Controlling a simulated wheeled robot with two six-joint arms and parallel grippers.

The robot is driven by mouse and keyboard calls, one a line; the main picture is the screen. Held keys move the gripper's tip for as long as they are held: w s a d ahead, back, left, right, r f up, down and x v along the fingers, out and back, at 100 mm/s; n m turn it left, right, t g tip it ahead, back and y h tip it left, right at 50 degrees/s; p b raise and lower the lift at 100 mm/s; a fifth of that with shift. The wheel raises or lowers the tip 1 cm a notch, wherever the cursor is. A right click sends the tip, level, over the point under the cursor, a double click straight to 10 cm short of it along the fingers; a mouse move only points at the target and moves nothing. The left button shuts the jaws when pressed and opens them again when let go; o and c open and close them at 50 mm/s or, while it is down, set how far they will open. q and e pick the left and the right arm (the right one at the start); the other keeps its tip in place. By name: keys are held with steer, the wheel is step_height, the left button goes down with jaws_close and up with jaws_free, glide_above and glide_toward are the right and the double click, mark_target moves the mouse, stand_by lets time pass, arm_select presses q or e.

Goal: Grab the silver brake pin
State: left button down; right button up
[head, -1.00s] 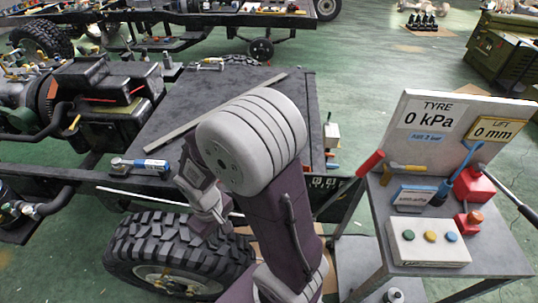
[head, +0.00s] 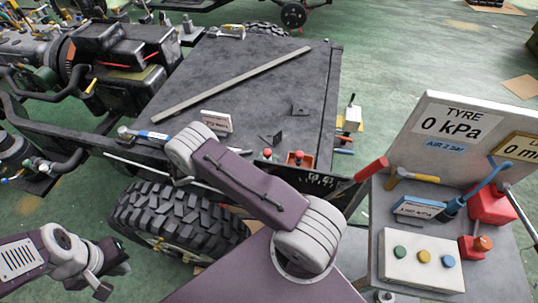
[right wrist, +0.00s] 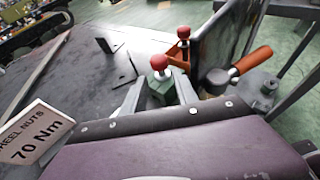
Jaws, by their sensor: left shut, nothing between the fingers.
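A small silver stem (right wrist: 161,75) with a red ball knob stands in a green block in the right wrist view. A second red-knobbed pin (right wrist: 184,42) stands in an orange-red block behind it. Which one is the silver brake pin I cannot say for sure. My left gripper (head: 108,278) is shut and empty, low at the left.
The dark deck (head: 255,75) carries a long grey bar (head: 235,82) and a white sign (head: 217,121). A big tyre (head: 180,222) is below. The tool stand (head: 385,260) with buttons is at right. An orange-handled tool (right wrist: 248,62) is right of the pins.

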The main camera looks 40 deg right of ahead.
steer(key=p+x, duration=0.1)
steer(key=x, duration=0.4)
steer(key=shift+s+d, duration=0.1)
steer(key=shift+d, duration=0.1)
steer(key=shift+d+f, duration=0.25)
steer(key=shift+d, duration=0.1)
steer(key=shift+a, duration=0.1)
jaws_close()
step_height(320, 180, up, 10)
